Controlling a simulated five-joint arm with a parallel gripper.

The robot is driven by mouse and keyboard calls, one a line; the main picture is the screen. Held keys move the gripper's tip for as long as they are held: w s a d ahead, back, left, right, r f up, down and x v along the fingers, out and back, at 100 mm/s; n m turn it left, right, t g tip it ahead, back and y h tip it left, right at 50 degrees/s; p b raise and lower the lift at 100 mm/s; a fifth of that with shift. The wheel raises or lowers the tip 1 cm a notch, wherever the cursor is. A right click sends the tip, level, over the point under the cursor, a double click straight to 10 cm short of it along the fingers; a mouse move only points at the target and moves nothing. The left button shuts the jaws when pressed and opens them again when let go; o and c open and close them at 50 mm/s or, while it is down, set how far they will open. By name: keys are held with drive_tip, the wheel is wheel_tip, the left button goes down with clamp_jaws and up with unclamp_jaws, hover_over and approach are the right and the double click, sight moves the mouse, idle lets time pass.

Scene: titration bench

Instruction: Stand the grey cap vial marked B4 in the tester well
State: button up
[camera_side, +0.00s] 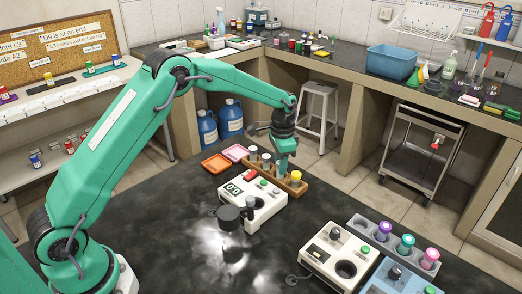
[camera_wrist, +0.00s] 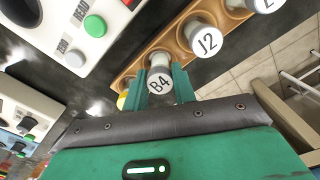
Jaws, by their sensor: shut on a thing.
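The grey cap vial marked B4 (camera_wrist: 159,84) is between the fingers of my gripper (camera_wrist: 161,79) in the wrist view, its label facing the camera. My gripper (camera_side: 283,165) is shut on it at the wooden rack (camera_side: 274,177). The vial's lower part seems to be at its rack hole; I cannot tell whether it is lifted. In the side view my fingers hide it. A white instrument with a display (camera_side: 234,188) and red and green buttons stands just left of the rack. A round dark opening (camera_wrist: 22,8) shows on it in the wrist view.
A vial marked J2 (camera_wrist: 208,41) stands beside B4 in the rack, with another beyond. A yellow-capped vial (camera_side: 296,176) is at the rack's near end. A second white instrument (camera_side: 317,253) and a grey rack of coloured caps (camera_side: 364,223) are at right. Bench between is clear.

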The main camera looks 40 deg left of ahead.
drive_tip(key=shift+r, duration=3.4)
drive_tip(key=s+d, duration=0.2)
drive_tip(key=s, duration=0.5)
drive_tip(key=s+d+r+m, duration=0.1)
drive_tip(key=s+d, duration=0.1)
drive_tip(key=s, duration=0.6)
drive_tip(key=shift+d+r, duration=0.25)
drive_tip(key=shift+d, duration=0.1)
drive_tip(key=shift+s+f, duration=0.1)
drive_tip(key=shift+f, duration=0.15)
drive_tip(key=shift+f, duration=1.85)
drive_tip(key=shift+f, duration=1.3)
